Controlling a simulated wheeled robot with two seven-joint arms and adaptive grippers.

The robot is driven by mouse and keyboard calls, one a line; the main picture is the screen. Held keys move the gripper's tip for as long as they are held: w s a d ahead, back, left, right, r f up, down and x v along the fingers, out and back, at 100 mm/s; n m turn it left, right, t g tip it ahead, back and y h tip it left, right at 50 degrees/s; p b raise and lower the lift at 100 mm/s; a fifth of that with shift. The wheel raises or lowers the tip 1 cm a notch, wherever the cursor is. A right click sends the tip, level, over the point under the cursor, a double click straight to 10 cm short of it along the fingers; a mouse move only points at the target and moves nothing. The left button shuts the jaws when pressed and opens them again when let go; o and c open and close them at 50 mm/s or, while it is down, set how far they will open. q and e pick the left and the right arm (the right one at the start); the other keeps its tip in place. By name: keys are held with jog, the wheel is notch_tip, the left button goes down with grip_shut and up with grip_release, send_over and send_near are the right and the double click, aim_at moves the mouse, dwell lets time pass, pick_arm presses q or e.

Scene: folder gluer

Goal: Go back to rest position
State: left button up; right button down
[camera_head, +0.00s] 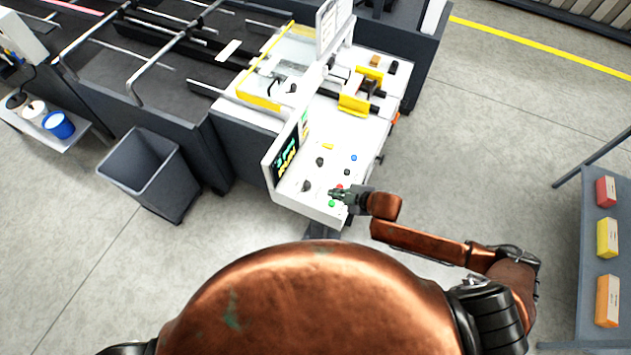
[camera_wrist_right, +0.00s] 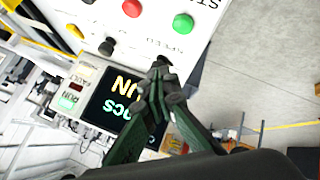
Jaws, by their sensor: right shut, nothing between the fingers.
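My right gripper (camera_head: 338,195) is at the front edge of the white control panel (camera_head: 318,178), close to its buttons. In the right wrist view the green fingers of my right gripper (camera_wrist_right: 162,78) are together with nothing between them, beside a black knob. The panel carries a green button (camera_wrist_right: 183,24) and a red button (camera_wrist_right: 132,7). A lit screen (camera_wrist_right: 122,105) with yellow and green text stands behind the fingers. I cannot tell if the fingertips touch the panel. My left gripper is out of view.
A grey bin (camera_head: 150,172) stands on the floor left of the panel. A side table (camera_head: 48,137) with cups is at the far left. A shelf (camera_head: 572,330) with red, yellow and orange boxes stands at the right. The floor between machine and shelf is clear.

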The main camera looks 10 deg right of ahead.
jog(key=shift+a, duration=0.1)
dwell(0.5)
jog(key=shift+s+a+r+m, duration=0.15)
jog(key=shift+s+a+m, duration=0.05)
jog(key=shift+s+m, duration=0.1)
jog(key=s+d+m+g+h, duration=0.4)
jog(key=s+d+m+h, duration=0.3)
jog(key=s+d+m, duration=1.25)
jog(key=s+f+n+b, duration=0.15)
jog(key=f+b, duration=0.25)
jog(key=f, duration=1)
jog(key=s+f+n+y+b, duration=0.1)
jog(key=s+f+b, duration=0.3)
jog(key=f, duration=1)
jog(key=s+f+n+b, duration=0.15)
jog(key=f+b, duration=0.35)
jog(key=f, duration=0.9)
jog(key=s+f+b, duration=0.3)
jog(key=s+f, duration=0.3)
jog(key=f, duration=0.3)
jog(key=s+f+g+b, duration=0.1)
jog(key=s+f+b, duration=0.3)
jog(key=f, duration=0.6)
jog(key=s+f+g+b, duration=0.1)
jog(key=s+f+b, duration=0.3)
jog(key=s+f, duration=0.5)
jog(key=shift+f+n, duration=0.45)
jog(key=shift+f, duration=0.2)
